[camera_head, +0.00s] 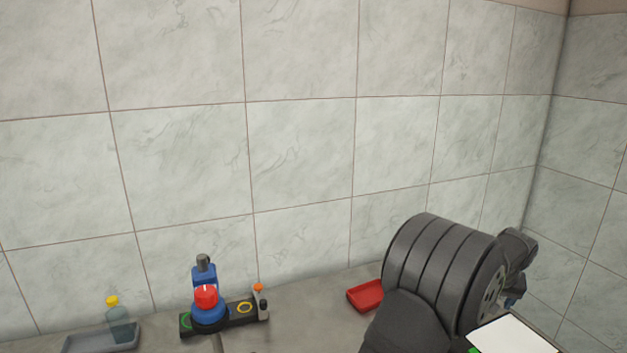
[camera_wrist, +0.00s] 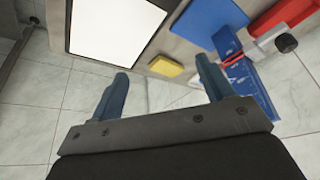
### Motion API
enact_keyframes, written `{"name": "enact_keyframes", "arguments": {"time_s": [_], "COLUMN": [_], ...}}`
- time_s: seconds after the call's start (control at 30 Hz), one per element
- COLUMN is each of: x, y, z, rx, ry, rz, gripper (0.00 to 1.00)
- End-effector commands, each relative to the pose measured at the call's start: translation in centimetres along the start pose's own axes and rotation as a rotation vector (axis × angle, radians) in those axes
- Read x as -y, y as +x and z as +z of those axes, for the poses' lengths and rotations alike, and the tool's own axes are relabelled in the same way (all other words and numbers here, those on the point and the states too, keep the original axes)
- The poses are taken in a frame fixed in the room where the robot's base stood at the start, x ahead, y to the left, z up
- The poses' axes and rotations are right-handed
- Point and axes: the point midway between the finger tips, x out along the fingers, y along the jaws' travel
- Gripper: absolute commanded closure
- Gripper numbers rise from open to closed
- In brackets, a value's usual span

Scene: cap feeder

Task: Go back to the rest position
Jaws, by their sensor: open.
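My gripper (camera_wrist: 163,72) shows in the wrist view with its two blue-grey fingers spread apart and nothing between them. In the head view my dark arm fills the lower right, and the gripper's fingers cannot be made out clearly there. The cap feeder (camera_head: 208,311), blue with a red top on a dark base, stands left of my arm and well apart from it. A bottle with a yellow cap (camera_head: 113,302) stands upright at the grey tray (camera_head: 84,345) at the lower left.
A red tray (camera_head: 366,295) lies just left of my arm. A white panel (camera_head: 512,337) is at the lower right. The wrist view shows a white panel (camera_wrist: 115,27), a yellow block (camera_wrist: 166,66), a blue panel (camera_wrist: 211,22) and a red piece (camera_wrist: 283,14). Tiled walls stand behind.

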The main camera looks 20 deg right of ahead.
Motion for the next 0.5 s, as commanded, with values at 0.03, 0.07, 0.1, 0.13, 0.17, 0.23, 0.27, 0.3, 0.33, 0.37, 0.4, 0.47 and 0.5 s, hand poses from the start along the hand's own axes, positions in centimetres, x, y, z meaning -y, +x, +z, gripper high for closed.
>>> {"name": "enact_keyframes", "arguments": {"time_s": [0.03,0.07,0.1,0.13,0.17,0.23,0.27,0.3,0.33,0.37,0.4,0.47,0.5], "x": [0.6,0.9,1.3,1.6,1.9,2.8,3.1,3.6,4.0,4.2,4.6,5.1,5.4], "y": [0.5,0.7,1.0,1.3,1.4,2.2,2.6,3.1,3.5,3.8,4.2,4.8,5.0], "z": [-0.9,-1.3,-1.9,-2.4,-2.8,-3.6,-3.8,-4.0,-4.2,-4.3,-4.5,-4.8,-5.0], "rx": [-0.001,-0.001,-0.002,-0.002,-0.004,-0.003,-0.003,-0.003,-0.004,-0.003,-0.003,-0.003,-0.004], "ry": [0.000,0.000,0.002,0.003,0.004,0.007,0.008,0.008,0.007,0.007,0.008,0.008,0.008], "rz": [0.000,0.001,0.002,0.003,0.003,0.003,0.003,0.004,0.004,0.004,0.004,0.005,0.005], "gripper": [0.26,0.26,0.26,0.26,0.26,0.26,0.26,0.26,0.26,0.26,0.26,0.26,0.26]}}
